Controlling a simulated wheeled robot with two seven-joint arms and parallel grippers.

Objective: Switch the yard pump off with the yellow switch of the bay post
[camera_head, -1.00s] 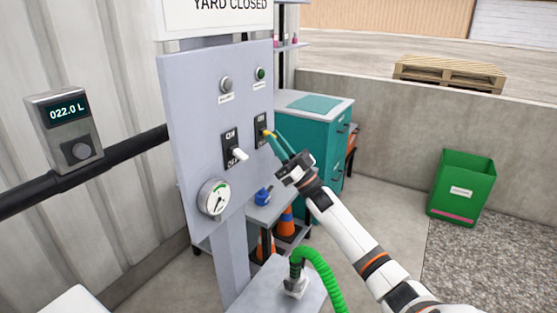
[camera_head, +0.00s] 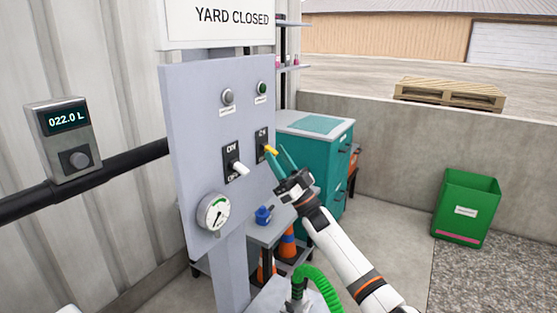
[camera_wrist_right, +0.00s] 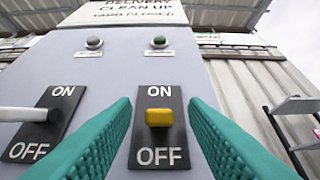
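The yellow switch (camera_head: 270,150) sits on a black ON/OFF plate on the right side of the grey bay post panel (camera_head: 200,130). In the right wrist view the yellow switch (camera_wrist_right: 159,117) sticks out toward the camera between the words ON above and OFF below; its exact tilt is hard to tell. My right gripper (camera_head: 277,152) is at this switch, its teal fingers open. In the wrist view one finger stands on each side of the lever, with gaps visible. A white-levered switch (camera_head: 239,168) is to the left. My left gripper is not in view.
Above the switches are a grey button (camera_head: 228,97) and a dark green lamp (camera_head: 262,88). A meter (camera_head: 63,139) at left reads 022.0 L. A teal cabinet (camera_head: 312,160) stands behind my right gripper; a green hose (camera_head: 318,281) is below.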

